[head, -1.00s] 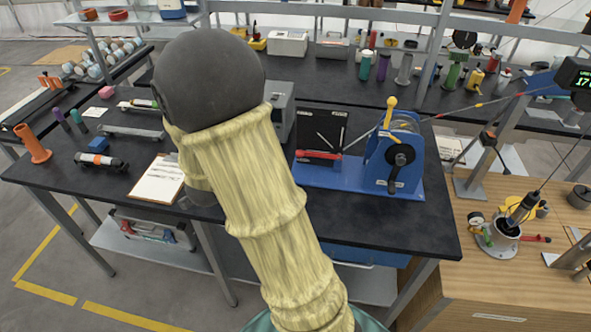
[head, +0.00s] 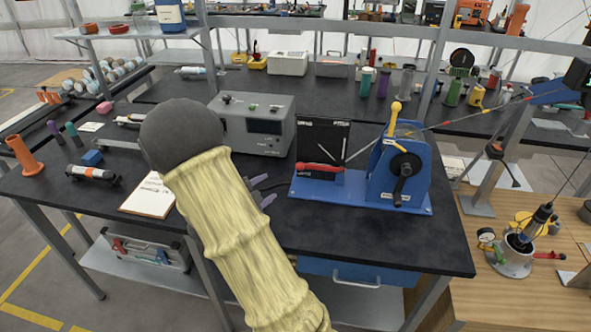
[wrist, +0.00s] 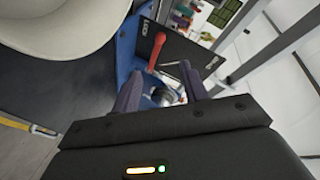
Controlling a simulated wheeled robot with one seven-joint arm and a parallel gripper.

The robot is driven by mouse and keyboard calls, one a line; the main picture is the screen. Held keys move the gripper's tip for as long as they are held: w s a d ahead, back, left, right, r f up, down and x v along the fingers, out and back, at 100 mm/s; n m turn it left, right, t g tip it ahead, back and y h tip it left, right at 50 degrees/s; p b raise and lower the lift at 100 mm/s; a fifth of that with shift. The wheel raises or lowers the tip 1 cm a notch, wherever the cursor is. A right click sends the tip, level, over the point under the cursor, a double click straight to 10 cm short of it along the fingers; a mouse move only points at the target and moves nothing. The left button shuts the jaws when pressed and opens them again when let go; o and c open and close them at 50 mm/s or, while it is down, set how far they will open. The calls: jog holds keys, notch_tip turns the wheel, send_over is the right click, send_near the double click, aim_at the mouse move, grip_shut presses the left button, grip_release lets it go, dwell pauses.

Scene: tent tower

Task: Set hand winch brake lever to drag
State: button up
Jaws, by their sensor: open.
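The blue hand winch (head: 405,165) stands on a blue base plate at the right of the black table. Beside it is an upright black panel (head: 325,135) with white markings; the wrist view shows "LOCK" on it. A red-handled lever (head: 319,167) lies nearly level, low across the panel, its red end to the left. In the wrist view the red handle (wrist: 155,52) is beside the LOCK label. My gripper (head: 264,190) is open and empty, left of the base plate and apart from the lever. Its fingers (wrist: 162,88) point toward the panel and lever.
A grey instrument box (head: 252,122) stands behind my gripper. A yellow-knobbed arm (head: 394,112) and a black crank (head: 404,172) are on the winch, and a cable runs up to the right. A clipboard (head: 148,196) lies at left. The table front is clear.

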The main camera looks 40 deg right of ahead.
aim_at(298, 168)
jog(key=p+x, duration=0.2)
jog(key=x, duration=1.4)
jog(key=shift+d, duration=0.1)
grip_shut()
